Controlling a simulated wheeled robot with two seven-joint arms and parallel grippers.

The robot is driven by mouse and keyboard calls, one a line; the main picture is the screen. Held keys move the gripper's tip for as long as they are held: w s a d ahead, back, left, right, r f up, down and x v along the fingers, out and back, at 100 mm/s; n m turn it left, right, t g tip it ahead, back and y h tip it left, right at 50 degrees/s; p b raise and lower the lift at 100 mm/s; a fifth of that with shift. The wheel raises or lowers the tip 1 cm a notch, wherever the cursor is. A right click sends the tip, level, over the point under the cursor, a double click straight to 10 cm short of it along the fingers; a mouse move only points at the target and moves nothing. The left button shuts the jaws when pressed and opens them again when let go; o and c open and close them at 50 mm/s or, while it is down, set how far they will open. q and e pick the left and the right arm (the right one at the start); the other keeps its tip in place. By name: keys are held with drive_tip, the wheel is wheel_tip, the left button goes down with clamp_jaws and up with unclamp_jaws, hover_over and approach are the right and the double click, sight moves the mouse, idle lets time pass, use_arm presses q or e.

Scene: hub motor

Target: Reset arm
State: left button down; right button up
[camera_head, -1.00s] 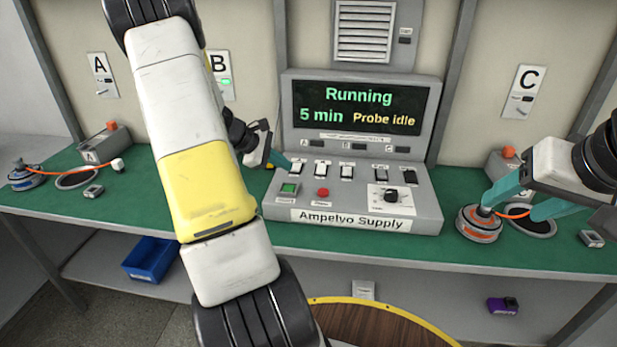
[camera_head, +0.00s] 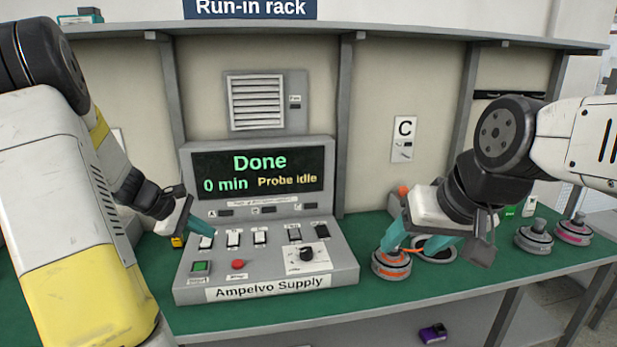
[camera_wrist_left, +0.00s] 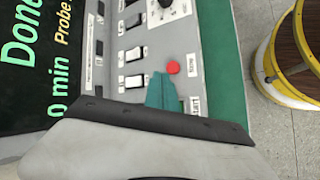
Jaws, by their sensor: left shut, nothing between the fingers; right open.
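My left gripper (camera_head: 203,228) is shut and empty, with its teal fingertips at the leftmost rocker switch (camera_head: 206,242) of the Ampelvo Supply console (camera_head: 265,293). I cannot tell whether they touch. In the left wrist view its teal tips (camera_wrist_left: 163,92) hang over the console near the red button (camera_wrist_left: 173,68). The console screen (camera_head: 258,172) reads "Done", "0 min" and "Probe idle". My right gripper (camera_head: 415,243) is open, with teal fingers spread above and beside a hub motor (camera_head: 391,264) with an orange cable. Contact there is unclear.
A dark ring-shaped fixture (camera_head: 436,254) lies right of that motor. A grey hub motor (camera_head: 534,236) and a pink-banded one (camera_head: 573,231) stand further right on the green bench (camera_head: 470,283). Panel C (camera_head: 404,139) hangs behind. A purple item (camera_head: 433,333) lies below the bench.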

use_arm(q)
drive_tip(key=s+d+r+m+g+y, duration=0.1)
drive_tip(key=s+d+r+m+y, duration=0.1)
drive_tip(key=s+d+r+m, duration=0.85)
drive_tip(key=s+d+r+m+y, duration=0.1)
drive_tip(key=s+d+r+m, duration=0.1)
drive_tip(key=s, duration=0.4)
drive_tip(key=s+d+r+m+t, duration=0.1)
drive_tip(key=s+d+r+m, duration=0.1)
drive_tip(key=s+d+m, duration=0.2)
drive_tip(key=shift+s+r+y, duration=0.15)
drive_tip(key=shift+s+y, duration=0.25)
drive_tip(key=shift+s, duration=1.05)
drive_tip(key=shift+d, duration=0.1)
